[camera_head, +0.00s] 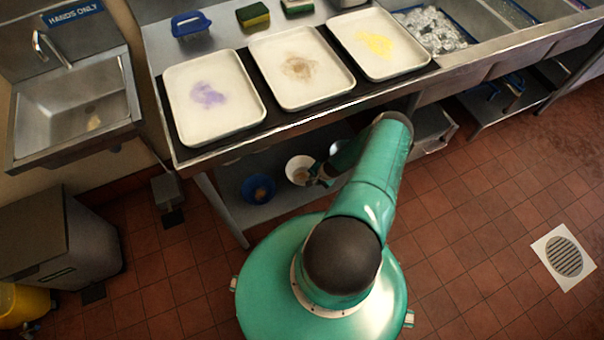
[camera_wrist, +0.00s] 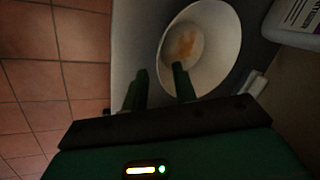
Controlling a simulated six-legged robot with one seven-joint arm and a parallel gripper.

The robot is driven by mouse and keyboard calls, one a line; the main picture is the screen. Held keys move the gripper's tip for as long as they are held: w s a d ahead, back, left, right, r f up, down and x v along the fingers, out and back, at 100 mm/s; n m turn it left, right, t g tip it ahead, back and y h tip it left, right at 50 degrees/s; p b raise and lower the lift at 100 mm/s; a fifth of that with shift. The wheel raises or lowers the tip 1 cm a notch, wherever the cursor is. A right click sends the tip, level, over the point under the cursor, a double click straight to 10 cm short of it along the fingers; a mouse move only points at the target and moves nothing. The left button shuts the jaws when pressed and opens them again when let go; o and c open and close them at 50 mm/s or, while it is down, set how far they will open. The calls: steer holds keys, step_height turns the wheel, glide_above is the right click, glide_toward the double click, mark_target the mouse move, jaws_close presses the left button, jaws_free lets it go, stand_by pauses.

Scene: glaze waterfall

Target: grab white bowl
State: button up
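The white bowl (camera_head: 294,165) sits on the lower steel shelf under the counter, and its inside shows a brownish-orange stain. It also shows large in the wrist view (camera_wrist: 222,45). My gripper (camera_head: 318,180) is beside the bowl's right side in the head view. In the wrist view my gripper (camera_wrist: 160,84) has its two fingers apart. One finger overlaps the inside of the bowl and the other is outside its rim, so the rim lies between them in the picture. I cannot tell whether either finger touches the bowl.
A blue bowl (camera_head: 258,189) stands left of the white bowl on the lower shelf (camera_head: 232,176). The counter edge (camera_head: 300,128) overhangs the shelf. A white labelled container (camera_wrist: 295,22) is near the bowl. Three stained trays lie on the counter.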

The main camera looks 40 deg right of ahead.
steer(key=shift+x, duration=2.8)
steer(key=shift+d, duration=0.1)
jaws_close()
